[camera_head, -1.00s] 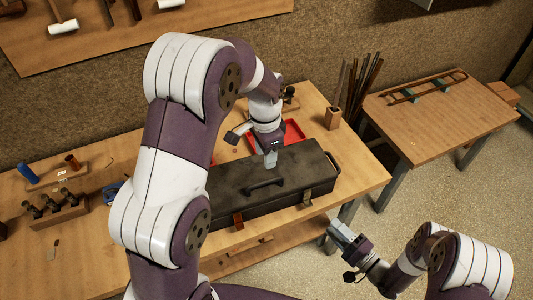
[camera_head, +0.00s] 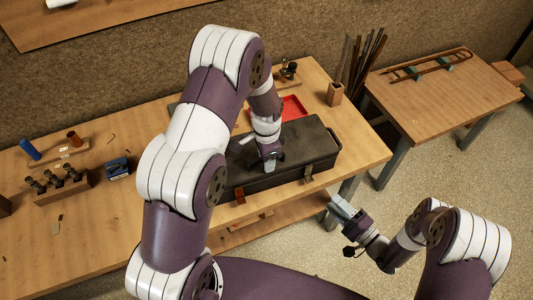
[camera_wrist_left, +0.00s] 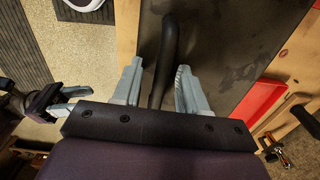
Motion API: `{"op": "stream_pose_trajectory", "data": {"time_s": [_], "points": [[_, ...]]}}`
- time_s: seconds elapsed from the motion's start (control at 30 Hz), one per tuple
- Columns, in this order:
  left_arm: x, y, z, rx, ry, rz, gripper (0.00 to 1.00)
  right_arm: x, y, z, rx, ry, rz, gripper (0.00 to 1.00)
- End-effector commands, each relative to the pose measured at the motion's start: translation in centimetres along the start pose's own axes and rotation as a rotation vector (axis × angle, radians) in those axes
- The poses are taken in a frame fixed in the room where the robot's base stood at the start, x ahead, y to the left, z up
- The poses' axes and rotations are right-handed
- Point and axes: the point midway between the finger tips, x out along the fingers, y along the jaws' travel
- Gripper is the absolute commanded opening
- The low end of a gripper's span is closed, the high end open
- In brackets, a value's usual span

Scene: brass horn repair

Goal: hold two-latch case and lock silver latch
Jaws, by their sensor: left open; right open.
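The black two-latch case (camera_head: 306,145) lies closed on the workbench. A brownish latch (camera_head: 241,197) and a darker latch (camera_head: 308,174) are on its front side; I cannot tell which is silver or whether either is locked. My left gripper (camera_head: 270,167) is over the case top and covers most of the handle there. In the left wrist view, the dark handle (camera_wrist_left: 168,45) runs between the open fingers of my left gripper (camera_wrist_left: 159,75), with gaps showing. My right gripper (camera_head: 341,208) is open and empty, off the bench's front edge, right of and below the case.
A red tray (camera_head: 291,108) sits behind the case. A wooden holder with rods (camera_head: 335,94) stands at the bench's back right. A tool block (camera_head: 62,187) and a blue item (camera_head: 117,168) are at the left. A side table (camera_head: 440,110) stands at right.

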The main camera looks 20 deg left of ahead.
Motion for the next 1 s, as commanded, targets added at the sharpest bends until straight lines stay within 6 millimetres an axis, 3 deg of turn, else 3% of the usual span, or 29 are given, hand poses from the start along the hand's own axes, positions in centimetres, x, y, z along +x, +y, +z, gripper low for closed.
{"op": "stream_pose_trajectory", "data": {"time_s": [0.07,0.17,0.2,1.0], "points": [[-0.02,0.0,0.0,0.0,0.0,0.0,0.39,0.0,0.0,0.0,0.0,0.0,0.0,0.43],[-0.03,0.01,0.01,0.0,0.0,0.0,0.06,0.0,0.0,0.0,0.0,0.0,0.0,0.43],[-0.03,0.01,0.01,0.0,0.0,0.0,0.0,0.0,0.0,0.0,0.0,0.0,0.0,0.43],[-0.06,0.0,0.01,0.0,0.0,0.0,0.0,0.0,0.0,0.0,0.0,0.0,0.0,0.43]]}}
